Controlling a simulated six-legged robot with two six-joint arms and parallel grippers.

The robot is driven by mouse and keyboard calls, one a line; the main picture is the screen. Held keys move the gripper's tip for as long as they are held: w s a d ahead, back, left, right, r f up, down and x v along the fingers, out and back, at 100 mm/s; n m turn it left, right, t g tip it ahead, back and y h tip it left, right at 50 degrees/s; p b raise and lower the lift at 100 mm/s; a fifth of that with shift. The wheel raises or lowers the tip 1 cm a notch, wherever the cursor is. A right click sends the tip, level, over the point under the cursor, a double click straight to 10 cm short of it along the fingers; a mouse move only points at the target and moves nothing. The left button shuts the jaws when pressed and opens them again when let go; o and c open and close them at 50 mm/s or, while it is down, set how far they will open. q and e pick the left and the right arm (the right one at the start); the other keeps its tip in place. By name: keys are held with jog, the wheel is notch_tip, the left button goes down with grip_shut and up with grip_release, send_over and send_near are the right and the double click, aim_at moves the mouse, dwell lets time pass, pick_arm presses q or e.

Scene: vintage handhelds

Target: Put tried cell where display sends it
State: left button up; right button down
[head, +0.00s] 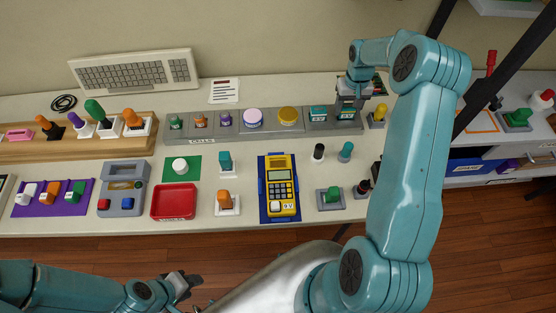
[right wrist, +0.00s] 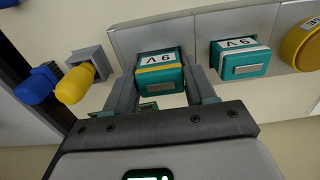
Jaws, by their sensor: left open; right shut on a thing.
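My right gripper (right wrist: 165,85) is shut on a teal 9V cell (right wrist: 160,77) at the end of the grey cell rack (head: 272,130). I cannot tell whether this cell is still seated in its slot. A second teal 9V cell (head: 318,113) sits beside it, also seen in the right wrist view (right wrist: 240,62). A yellow handheld (head: 281,181) with a small screen and keys lies on a blue mat. A grey handheld (head: 123,187) with a display, a red and a blue button stands further left. My left gripper (head: 186,284) is open and empty, low in front of the table.
The rack also holds green, orange, purple, round lilac and yellow cells. A red tray (head: 174,201) lies between the handhelds. A purple mat (head: 52,198) with several knobs is at far left. Small knobbed blocks stand right of the yellow handheld. A keyboard (head: 134,70) lies behind.

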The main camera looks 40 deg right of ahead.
aim_at(348, 107)
jog(key=shift+f+b, duration=0.3)
jog(key=shift+f, duration=0.1)
jog(key=shift+c, duration=1.4)
grip_release()
jog(key=shift+c, duration=1.4)
jog(key=shift+r+p, duration=1.95)
jog(key=shift+r, duration=1.6)
jog(key=shift+f, duration=0.1)
